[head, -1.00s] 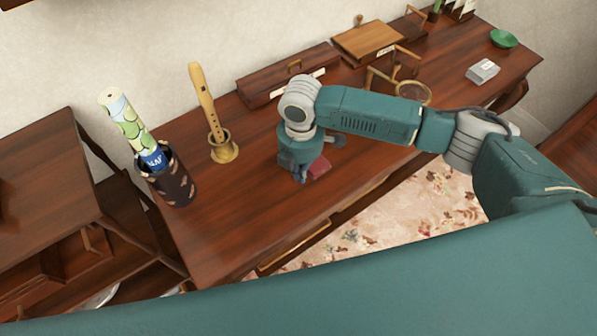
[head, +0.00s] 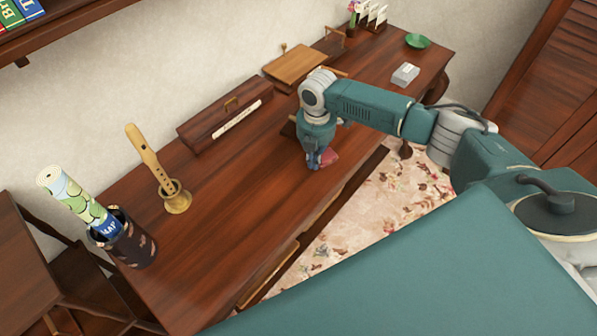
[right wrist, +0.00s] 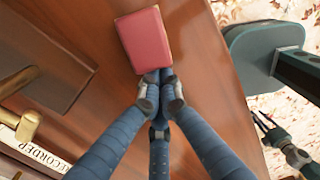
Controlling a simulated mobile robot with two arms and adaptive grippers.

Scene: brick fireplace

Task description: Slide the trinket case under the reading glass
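The trinket case, a small red box (right wrist: 145,40), lies on the desk; in the head view a bit of it (head: 330,157) shows beside my right gripper (head: 316,166). In the right wrist view that gripper's fingertips (right wrist: 161,92) are together at the case's near edge, seemingly touching it, not around it. The reading glass is mostly hidden behind my right arm in the head view. A dark brown square piece (right wrist: 45,68) left of the case may be its base; I cannot see the lens. A dark fingered shape (right wrist: 270,132) over the carpet may be my left gripper.
A long labelled wooden box (head: 230,118) lies behind, along the wall. A recorder on a stand (head: 176,200) and a dark pot with a rolled map (head: 135,248) stand left. A grey box (head: 405,75) and green dish (head: 417,41) are at the far right. The desk's front edge is close.

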